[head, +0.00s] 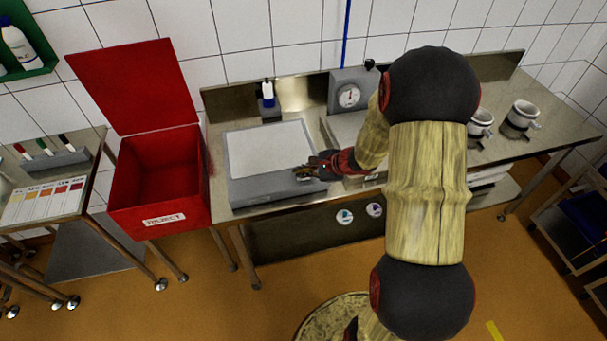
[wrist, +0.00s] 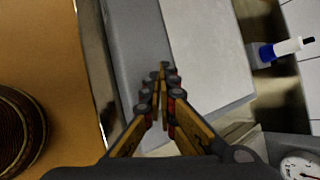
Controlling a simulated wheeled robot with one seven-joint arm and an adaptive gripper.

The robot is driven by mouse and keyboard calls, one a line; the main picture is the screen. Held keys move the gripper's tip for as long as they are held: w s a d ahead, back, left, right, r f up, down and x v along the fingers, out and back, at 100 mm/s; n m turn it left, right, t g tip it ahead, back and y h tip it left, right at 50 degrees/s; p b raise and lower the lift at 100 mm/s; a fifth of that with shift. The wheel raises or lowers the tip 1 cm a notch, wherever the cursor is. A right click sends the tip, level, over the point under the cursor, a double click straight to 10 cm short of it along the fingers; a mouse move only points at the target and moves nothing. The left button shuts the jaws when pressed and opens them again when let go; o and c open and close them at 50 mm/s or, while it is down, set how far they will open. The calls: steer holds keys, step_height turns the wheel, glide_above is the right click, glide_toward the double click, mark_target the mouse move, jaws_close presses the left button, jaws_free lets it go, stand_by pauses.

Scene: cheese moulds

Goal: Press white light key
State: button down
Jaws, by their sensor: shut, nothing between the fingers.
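A grey light box (head: 250,188) with a flat white panel (head: 268,148) lies on the steel bench. In the wrist view its grey border (wrist: 137,40) and pale panel (wrist: 205,50) fill the middle. My gripper (head: 305,173) is at the box's front right corner. In the wrist view the fingers of my gripper (wrist: 164,70) are together and empty, with the tips over the grey border close to the panel's edge. I cannot tell whether they touch it. I cannot make out a white light key; the fingers may cover it.
A blue-and-white bottle (head: 268,94) stands behind the box. A dial gauge unit (head: 350,92) is to its right, and white moulds (head: 522,115) stand farther right. An open red reject bin (head: 160,175) is on the left. The bench's front edge (wrist: 92,60) is close to my gripper.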

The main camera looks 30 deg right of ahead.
stand_by(0.3)
steer(key=shift+r+p, duration=0.4)
steer(key=shift+r, duration=0.3)
steer(key=shift+r, duration=0.15)
step_height(320, 180, up, 6)
steer(key=p, duration=0.3)
steer(key=shift+p, duration=0.35)
